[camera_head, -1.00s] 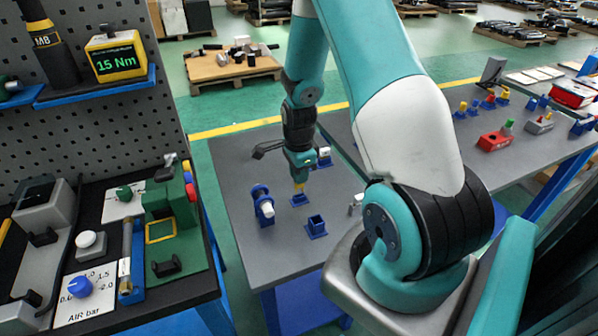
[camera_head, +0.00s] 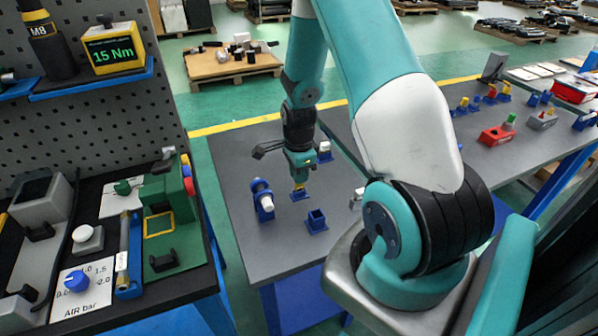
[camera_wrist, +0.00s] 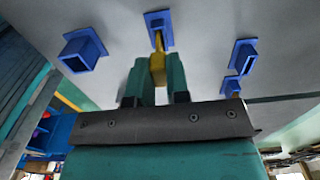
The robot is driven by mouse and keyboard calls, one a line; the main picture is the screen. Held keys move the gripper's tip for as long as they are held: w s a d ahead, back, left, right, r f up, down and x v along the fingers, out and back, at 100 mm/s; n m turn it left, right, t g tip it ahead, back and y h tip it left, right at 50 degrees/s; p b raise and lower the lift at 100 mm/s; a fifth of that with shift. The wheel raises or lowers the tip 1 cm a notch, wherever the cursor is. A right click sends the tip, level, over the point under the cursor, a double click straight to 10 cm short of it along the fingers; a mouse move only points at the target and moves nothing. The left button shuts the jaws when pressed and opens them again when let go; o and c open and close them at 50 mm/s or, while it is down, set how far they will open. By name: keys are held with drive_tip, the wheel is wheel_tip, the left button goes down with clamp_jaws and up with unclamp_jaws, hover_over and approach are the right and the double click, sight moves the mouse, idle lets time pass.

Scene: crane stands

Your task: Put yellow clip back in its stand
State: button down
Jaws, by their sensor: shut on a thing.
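The yellow clip (camera_wrist: 158,62) is held between the two teal fingers of my gripper (camera_wrist: 158,78). Its narrow end points at a blue stand (camera_wrist: 155,17) and overlaps that stand's socket in the wrist view. In the head view my gripper (camera_head: 299,174) points straight down over the same blue stand (camera_head: 299,195), with a little yellow (camera_head: 299,185) showing between fingers and stand. The clip looks upright and in line with the socket. I cannot tell how deep its tip is in the socket.
An empty blue stand (camera_head: 316,221) is close in front, to the right. A blue stand with a white-tipped part (camera_head: 262,198) is to the left. Another white-topped part (camera_head: 324,149) stands behind my gripper. The grey table (camera_head: 250,250) is clear at front left.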

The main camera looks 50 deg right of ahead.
drive_tip(key=shift+f, duration=0.45)
drive_tip(key=c, duration=1)
unclamp_jaws()
wheel_tip(320, 180, up, 5)
drive_tip(key=p, duration=0.3)
drive_tip(key=shift+p, duration=0.4)
wheel_tip(320, 180, up, 17)
drive_tip(key=shift+r+b, duration=0.2)
drive_tip(key=shift+b, duration=0.6)
